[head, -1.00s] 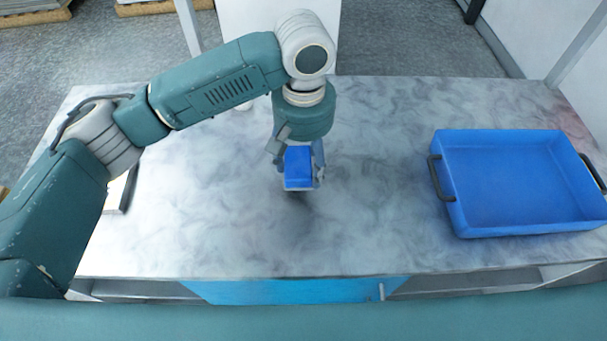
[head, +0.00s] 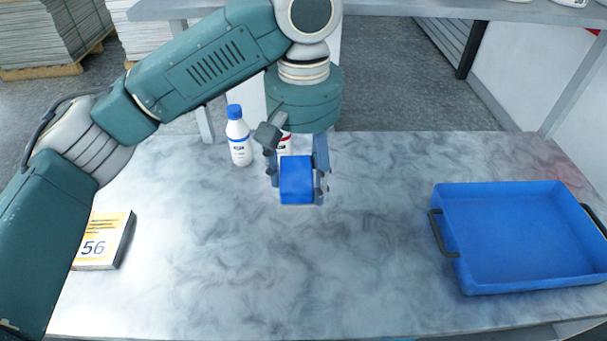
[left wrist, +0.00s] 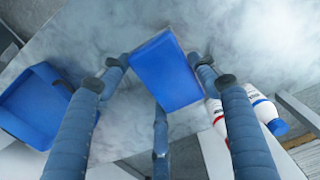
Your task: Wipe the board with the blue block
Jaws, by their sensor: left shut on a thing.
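The blue block (head: 296,182) is held between the fingers of my left gripper (head: 298,190), over the back middle of the white work surface (head: 230,270), which has grey smudges all over. No separate board shows. In the left wrist view the block (left wrist: 167,72) sits between the fingertips, tilted in the picture. Whether its underside touches the surface I cannot tell. My right gripper is not in view.
A blue tray (head: 520,235) with dark handles stands at the right. A white bottle with a blue cap (head: 239,140) and a red-marked one (head: 285,143) stand close behind the gripper. A box marked 56 (head: 100,240) lies at the left. The front middle is clear.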

